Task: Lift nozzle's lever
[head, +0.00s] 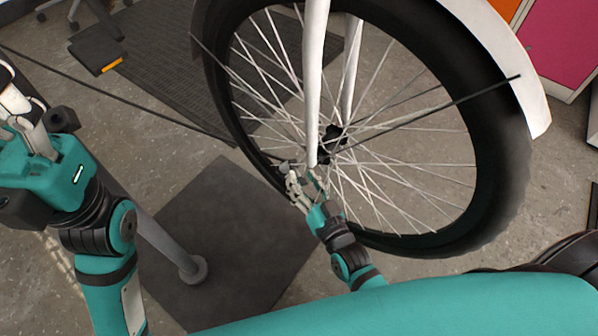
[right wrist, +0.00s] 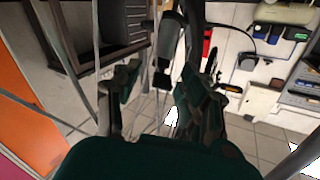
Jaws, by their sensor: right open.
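My right gripper (head: 304,178) is open beside the lower end of the white fork, in front of the spokes of the bike's wheel (head: 490,130). In the right wrist view its two dark fingers (right wrist: 160,98) stand apart. A dark grey rounded piece with a narrow lower end (right wrist: 167,40) shows beyond and between them. It may be the nozzle, but I cannot make out its lever or whether a finger touches it. My left gripper (head: 22,122) is at the left edge by some white and grey parts. I cannot tell whether it is shut on them.
A grey post with a round foot (head: 193,270) stands on a dark mat (head: 235,225). A thin black line (head: 120,98) runs toward the wheel. Spokes and the white fork (head: 316,70) crowd my right gripper. Bare floor shows at the left.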

